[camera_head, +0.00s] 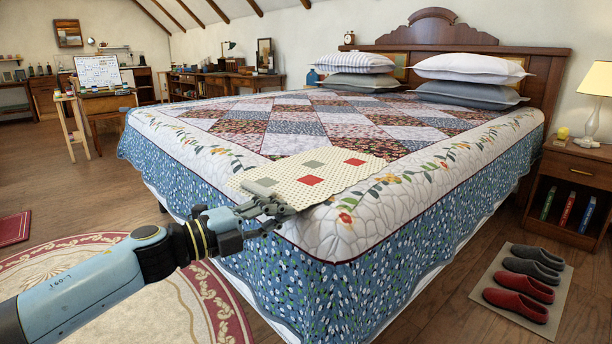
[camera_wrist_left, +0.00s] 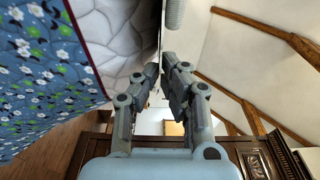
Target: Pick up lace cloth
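The lace cloth (camera_head: 330,165) is a cream dotted sheet with red and grey squares. It lies spread on the near left corner area of the bed top. My left gripper (camera_head: 282,207) is at the cloth's near edge, with one finger over the cloth. In the left wrist view the two fingertips (camera_wrist_left: 162,74) come close together, with a thin pale edge between them. They look shut on the cloth's edge, though the contact is partly hidden. My right gripper is not in view.
The bed carries a patchwork quilt (camera_head: 445,180) and pillows (camera_head: 470,68) at its head. A nightstand (camera_head: 580,170) with a lamp stands at the right. Slippers (camera_head: 518,288) lie on a mat on the floor. A round rug (camera_head: 165,310) lies left of the bed.

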